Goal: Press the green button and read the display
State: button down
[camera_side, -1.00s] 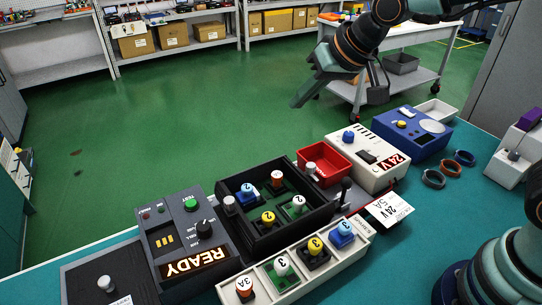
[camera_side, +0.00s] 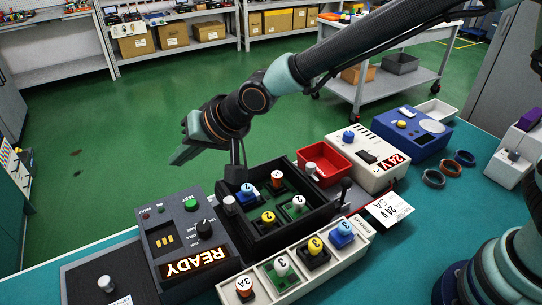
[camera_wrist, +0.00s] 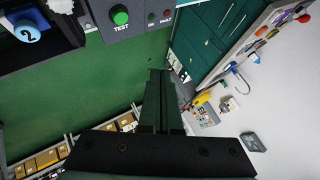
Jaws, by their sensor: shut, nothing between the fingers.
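The green button (camera_side: 191,204) sits at the top of a dark grey control box, beside a black knob (camera_side: 204,228). In the wrist view the green button (camera_wrist: 120,15) is at the top edge, above the word TEST. The display (camera_side: 194,264) on the box's near face is lit and shows READY, upside down in the picture. My gripper (camera_side: 177,160) is shut and empty, in the air behind and above the control box, apart from the button. In the wrist view its closed fingers (camera_wrist: 161,100) point up the picture, below the button.
A white tray (camera_side: 216,289) of modules lies in front. A red bin (camera_side: 342,160) and a white 24 V box (camera_side: 398,180) stand farther right.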

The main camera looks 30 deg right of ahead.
jog(key=shift+f, duration=4.4)
jog(key=shift+d+f, duration=0.1)
jog(key=shift+f, duration=0.3)
jog(key=shift+f, duration=0.45)
jog(key=shift+r, duration=0.85)
jog(key=shift+r, duration=0.1)
jog(key=shift+r, duration=2.45)
